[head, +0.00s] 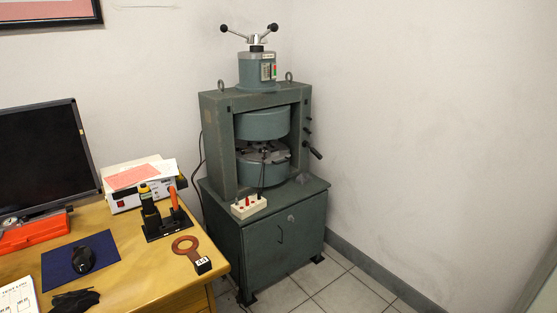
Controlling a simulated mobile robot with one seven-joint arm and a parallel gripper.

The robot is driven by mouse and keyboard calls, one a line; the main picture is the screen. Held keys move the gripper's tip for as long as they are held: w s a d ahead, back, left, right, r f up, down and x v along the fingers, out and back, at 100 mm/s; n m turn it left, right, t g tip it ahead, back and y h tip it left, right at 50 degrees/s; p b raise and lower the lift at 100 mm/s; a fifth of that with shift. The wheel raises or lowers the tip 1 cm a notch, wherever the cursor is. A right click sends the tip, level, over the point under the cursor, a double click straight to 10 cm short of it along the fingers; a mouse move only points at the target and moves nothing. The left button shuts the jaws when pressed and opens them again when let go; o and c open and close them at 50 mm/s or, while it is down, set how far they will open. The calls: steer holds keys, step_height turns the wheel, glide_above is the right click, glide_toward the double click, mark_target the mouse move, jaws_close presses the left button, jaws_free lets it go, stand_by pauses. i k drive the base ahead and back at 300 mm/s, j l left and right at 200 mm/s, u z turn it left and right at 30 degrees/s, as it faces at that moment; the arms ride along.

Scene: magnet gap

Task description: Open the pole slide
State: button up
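A green-grey electromagnet (229,140) with a heavy square frame stands on a cabinet in the corner. Its upper round pole (262,123) and lower round pole (262,170) face each other across a narrow dark gap with small parts in it. A metal piece at the gap's right side has a dark end. A spoked handle (256,41) with black knobs tops the column. Several dark levers (315,153) stick out on the right side. I cannot tell which part is the pole slide or how far it stands open. My gripper is not in view.
Tiled floor (345,292) is clear at right.

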mark_target(274, 152)
steer(key=i+l+z, duration=0.2)
steer(key=i+z, duration=0.15)
steer(key=i, duration=0.25)
steer(key=i+l+z, duration=0.1)
steer(key=i, duration=0.45)
steer(key=i+l, duration=0.1)
steer(key=i, duration=0.45)
steer(key=i+l+u, duration=0.1)
steer(key=i+u, duration=0.15)
steer(key=u, duration=0.25)
steer(key=i+l+u, duration=0.2)
steer(key=u, duration=0.3)
steer(key=i+l+u, duration=0.45)
steer(key=k+l, duration=0.05)
